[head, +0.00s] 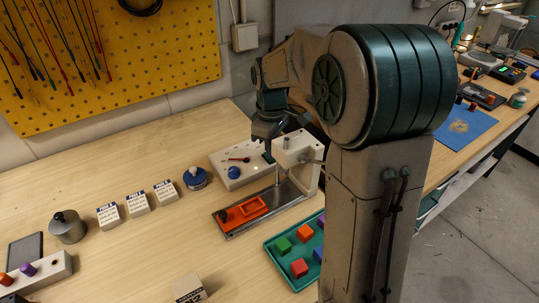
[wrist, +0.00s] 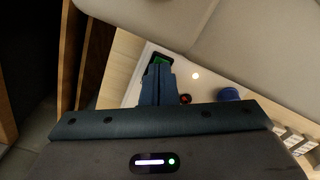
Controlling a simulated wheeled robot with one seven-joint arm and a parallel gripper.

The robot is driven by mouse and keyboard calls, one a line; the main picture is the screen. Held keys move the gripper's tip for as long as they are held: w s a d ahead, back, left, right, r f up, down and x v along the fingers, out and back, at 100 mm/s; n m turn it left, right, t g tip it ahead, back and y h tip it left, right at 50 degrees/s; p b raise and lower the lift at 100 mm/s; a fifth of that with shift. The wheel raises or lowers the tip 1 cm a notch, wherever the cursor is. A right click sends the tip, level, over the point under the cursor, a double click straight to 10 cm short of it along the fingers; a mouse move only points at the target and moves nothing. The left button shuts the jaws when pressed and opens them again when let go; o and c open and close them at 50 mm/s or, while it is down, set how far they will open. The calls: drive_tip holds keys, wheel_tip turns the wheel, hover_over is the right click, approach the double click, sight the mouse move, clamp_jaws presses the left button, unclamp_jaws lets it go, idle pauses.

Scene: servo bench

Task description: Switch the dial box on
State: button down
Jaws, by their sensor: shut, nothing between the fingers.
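The dial box (head: 222,158) is a low white box on the bench, left of my arm. It carries a blue knob (head: 234,172), a small red-and-black part (head: 239,159) and a dark green switch (head: 268,157) at its right end. In the wrist view the box (wrist: 208,88) shows the blue knob (wrist: 228,94) and the green switch in a black frame (wrist: 161,60). My gripper (wrist: 159,72) is shut and empty, its fingertips at the green switch; I cannot tell whether they touch. In the head view the fingertips are partly hidden.
A white bench press (head: 298,150) stands close in front of my gripper, with an orange fixture (head: 241,211) on its base. A green tray (head: 277,246) of coloured blocks lies nearer.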

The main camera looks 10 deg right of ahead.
wheel_tip(320, 180, up, 7)
drive_tip(key=p, duration=0.5)
idle(0.6)
